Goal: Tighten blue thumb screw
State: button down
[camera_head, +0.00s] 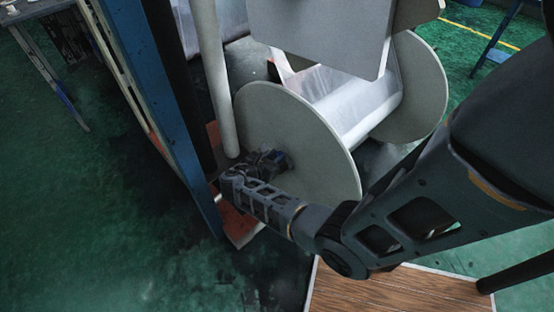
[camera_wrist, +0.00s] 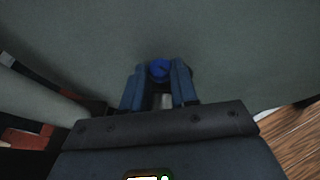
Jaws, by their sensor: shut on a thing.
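The blue thumb screw (camera_wrist: 159,70) sits between the two fingertips of my gripper (camera_wrist: 159,80) in the wrist view, with both fingers closed against its sides. A short pale metal shaft (camera_wrist: 162,101) shows between the fingers, just below the screw in the picture. In the head view my gripper (camera_head: 270,158) reaches to the middle of the near round flange (camera_head: 315,135) of the film roll. The screw itself is hidden by the gripper in the head view. How tight the screw is cannot be told.
Clear film (camera_head: 345,98) runs between the near flange and a far flange (camera_head: 425,85). A blue upright post (camera_head: 165,110) and a pale vertical pole (camera_head: 213,75) stand left of the roll. A wooden board (camera_head: 385,294) lies below my arm. Green floor is open at left.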

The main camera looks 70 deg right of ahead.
jog(key=m+g, duration=0.1)
jog(key=m+g+y+b, duration=0.1)
jog(key=w+m+g+b, duration=0.1)
jog(key=shift+d+f+m+g+y, duration=0.15)
jog(key=shift+d+m+g+y, duration=0.15)
jog(key=shift+m+y, duration=0.1)
jog(key=m+g+y+b, duration=0.3)
jog(key=shift+w+d+f+m+b, duration=0.1)
jog(key=shift+w+d+m+b, duration=0.1)
jog(key=shift+d+m+b, duration=0.15)
jog(key=m+y+b, duration=0.1)
jog(key=m+g+y+b, duration=0.1)
jog(key=m+y+b, duration=0.1)
jog(key=y, duration=0.1)
jog(key=shift+w+d+m+g, duration=0.15)
jog(key=shift+d+m+g, duration=0.1)
jog(key=shift+d+g, duration=0.05)
jog(key=shift+d+r+m+g+y+b, duration=0.1)
jog(key=shift+m+g+y+b, duration=0.05)
jog(key=shift+m+y+b, duration=0.4)
jog(key=shift+d+r+m+g+y+b, duration=0.15)
jog(key=shift+m+y+b, duration=0.15)
jog(key=shift+m+y, duration=0.55)
jog(key=shift+y, duration=0.3)
jog(key=c, duration=1.2)
grip_release()
jog(key=shift+o, duration=0.2)
jog(key=shift+a+h, duration=0.1)
jog(key=shift+h, duration=0.3)
